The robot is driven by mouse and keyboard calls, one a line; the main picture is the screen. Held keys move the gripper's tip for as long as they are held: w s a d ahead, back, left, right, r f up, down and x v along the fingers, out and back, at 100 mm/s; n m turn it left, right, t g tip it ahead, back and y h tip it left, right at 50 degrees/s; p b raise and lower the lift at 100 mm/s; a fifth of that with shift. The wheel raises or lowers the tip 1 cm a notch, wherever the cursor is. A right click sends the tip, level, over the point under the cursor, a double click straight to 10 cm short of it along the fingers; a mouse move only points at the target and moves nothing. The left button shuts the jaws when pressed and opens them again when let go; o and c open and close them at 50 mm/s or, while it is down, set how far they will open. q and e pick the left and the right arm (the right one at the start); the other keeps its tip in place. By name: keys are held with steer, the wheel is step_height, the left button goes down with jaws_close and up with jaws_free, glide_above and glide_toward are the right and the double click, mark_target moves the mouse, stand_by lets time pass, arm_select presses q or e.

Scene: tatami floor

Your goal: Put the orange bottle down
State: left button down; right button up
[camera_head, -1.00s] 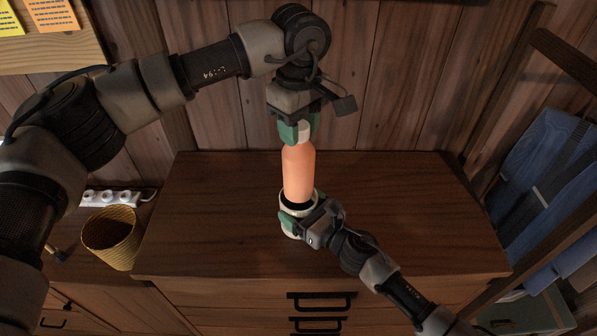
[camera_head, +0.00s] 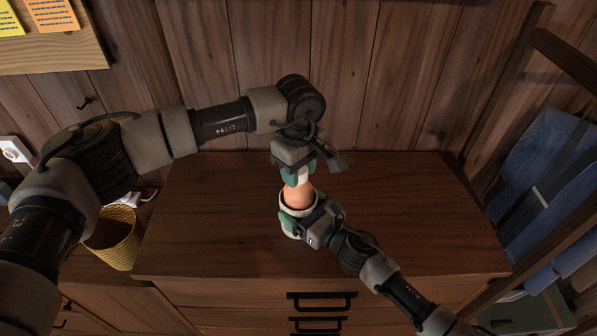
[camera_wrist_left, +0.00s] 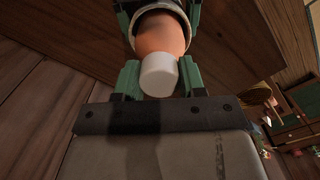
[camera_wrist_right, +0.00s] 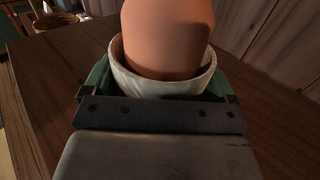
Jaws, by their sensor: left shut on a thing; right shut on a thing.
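The orange bottle (camera_head: 298,194) stands roughly upright with its lower part inside a white cup (camera_head: 291,226). Its white cap (camera_wrist_left: 159,76) is between the green fingers of my left gripper (camera_head: 299,174), which is shut on it from above. My right gripper (camera_head: 298,219) is shut on the white cup and holds it over the dresser top. In the right wrist view the bottle (camera_wrist_right: 168,38) rises out of the cup (camera_wrist_right: 160,82). The bottle's base is hidden inside the cup. I cannot tell whether the cup touches the dresser.
The brown dresser top (camera_head: 400,215) is clear around the cup. A wooden plank wall is behind. A wooden rack with blue cloth (camera_head: 545,180) is at the right.

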arm_select(q)
steer(key=shift+f, duration=0.45)
steer(key=shift+f, duration=0.25)
steer(key=c, duration=0.6)
jaws_free()
steer(key=shift+f, duration=0.1)
steer(key=shift+c, duration=0.2)
step_height(320, 180, up, 13)
steer(key=shift+f, duration=0.15)
